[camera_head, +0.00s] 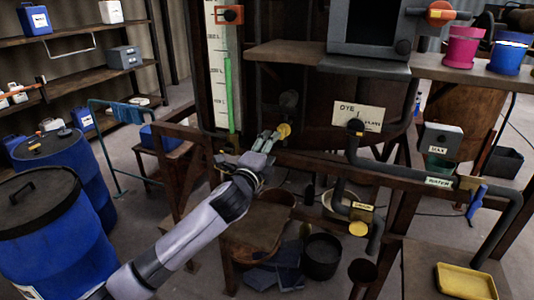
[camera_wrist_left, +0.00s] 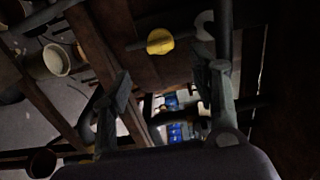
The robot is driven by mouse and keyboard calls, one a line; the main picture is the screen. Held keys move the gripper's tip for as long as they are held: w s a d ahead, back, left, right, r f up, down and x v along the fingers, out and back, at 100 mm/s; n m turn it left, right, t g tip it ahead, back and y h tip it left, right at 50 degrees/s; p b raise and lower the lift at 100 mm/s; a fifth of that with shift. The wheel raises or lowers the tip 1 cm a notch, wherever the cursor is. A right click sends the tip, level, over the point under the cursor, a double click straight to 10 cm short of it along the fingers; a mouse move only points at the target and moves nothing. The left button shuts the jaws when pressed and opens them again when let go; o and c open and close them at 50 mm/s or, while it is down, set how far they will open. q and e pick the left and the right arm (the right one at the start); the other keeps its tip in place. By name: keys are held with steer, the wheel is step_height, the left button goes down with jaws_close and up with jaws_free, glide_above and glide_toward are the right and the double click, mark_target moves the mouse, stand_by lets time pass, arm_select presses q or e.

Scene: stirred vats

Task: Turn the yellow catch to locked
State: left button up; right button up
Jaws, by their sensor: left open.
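A yellow catch (camera_head: 284,130) shows in the head view right beside the fingertips of my left gripper (camera_head: 268,139). A rounded yellow piece (camera_wrist_left: 160,41), which looks like the same catch, sits at the end of a dark bar in the left wrist view. It lies beyond the two fingers of my left gripper (camera_wrist_left: 168,85), which are spread apart with nothing between them. I cannot tell whether a finger touches the catch. Its locked or unlocked marking is not readable. My right gripper is not in view.
A wooden beam (camera_head: 330,165) runs just below the gripper. Pipes, including one labelled WATER (camera_head: 438,181), stand at the right. Blue drums (camera_head: 45,225) stand at the left. A level gauge (camera_head: 220,75) rises behind the gripper.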

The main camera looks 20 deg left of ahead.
arm_select(q)
steer(key=shift+s, duration=0.95)
steer(key=s+a+f+n+g+b, duration=0.1)
steer(key=s+a+f+n+g, duration=0.2)
steer(key=f, duration=1.4)
steer(key=s+f+n+g+y+b, duration=0.1)
steer(key=s+f+n+g+b, duration=0.3)
steer(key=f, duration=1.2)
steer(key=s+a+f+n+g+p, duration=0.15)
steer(key=s+f, duration=0.35)
steer(key=f, duration=1.2)
steer(key=s+f+n+g+b, duration=0.2)
steer(key=s+f+n+g, duration=0.25)
steer(key=s+f, duration=1.75)
steer(key=s+d+f+n+g, duration=0.1)
steer(key=s+d+f+g, duration=0.1)
steer(key=s, duration=1.1)
steer(key=s+d+f+n+g+b, duration=0.1)
steer(key=s+f, duration=0.4)
steer(key=s, duration=0.7)
steer(key=shift+s+d+n+g, duration=0.35)
steer(key=shift+d+n+g, duration=0.15)
steer(key=shift+n, duration=0.1)
